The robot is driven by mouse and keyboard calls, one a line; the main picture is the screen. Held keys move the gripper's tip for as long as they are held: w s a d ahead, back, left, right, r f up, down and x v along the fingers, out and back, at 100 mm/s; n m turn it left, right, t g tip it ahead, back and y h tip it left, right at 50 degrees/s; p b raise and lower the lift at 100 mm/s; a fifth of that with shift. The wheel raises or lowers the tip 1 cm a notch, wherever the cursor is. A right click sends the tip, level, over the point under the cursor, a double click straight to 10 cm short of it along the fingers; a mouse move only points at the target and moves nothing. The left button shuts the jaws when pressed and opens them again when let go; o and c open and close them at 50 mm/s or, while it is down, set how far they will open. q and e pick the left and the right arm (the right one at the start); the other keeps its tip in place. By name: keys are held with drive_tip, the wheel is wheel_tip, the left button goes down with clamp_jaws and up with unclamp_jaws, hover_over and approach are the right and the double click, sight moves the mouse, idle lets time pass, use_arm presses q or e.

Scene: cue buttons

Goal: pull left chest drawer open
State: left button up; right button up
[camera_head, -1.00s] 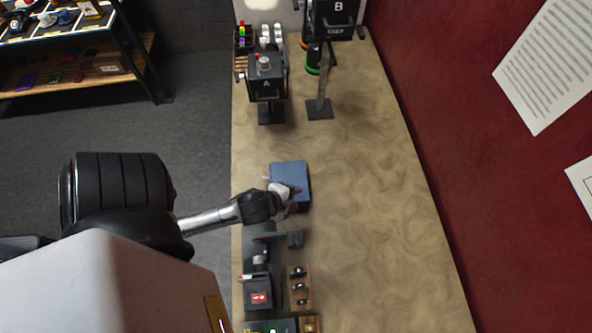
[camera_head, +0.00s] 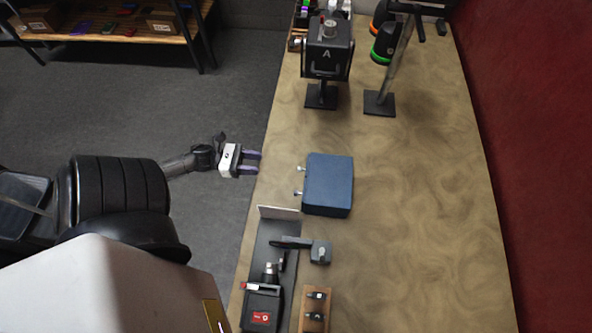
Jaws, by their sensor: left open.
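The blue chest (camera_head: 329,184) sits on the table, with two small silver knobs (camera_head: 299,168) on its left side. No drawer stands out from it. A clear gap lies between the fingertips and the knobs. My right gripper is not in view.
A black box marked A (camera_head: 327,58) stands behind the chest, beside a post on a dark base (camera_head: 379,103). A grey lever device (camera_head: 320,252) and a black tray (camera_head: 262,243) lie in front. The table (camera_head: 420,190) is clear on the right.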

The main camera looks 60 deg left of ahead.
use_arm(q)
drive_tip(key=p+x, duration=0.1)
drive_tip(key=x, duration=1)
drive_tip(key=shift+w+d+p, duration=0.15)
drive_tip(key=shift+p, duration=0.2)
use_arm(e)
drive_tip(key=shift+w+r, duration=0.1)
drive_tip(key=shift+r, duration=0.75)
use_arm(q)
drive_tip(key=shift+x, duration=1)
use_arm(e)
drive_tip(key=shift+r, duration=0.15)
use_arm(q)
drive_tip(key=shift+d, duration=0.1)
drive_tip(key=shift+c, duration=0.2)
clamp_jaws()
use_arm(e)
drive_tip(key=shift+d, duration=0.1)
use_arm(q)
drive_tip(key=shift+f, duration=0.1)
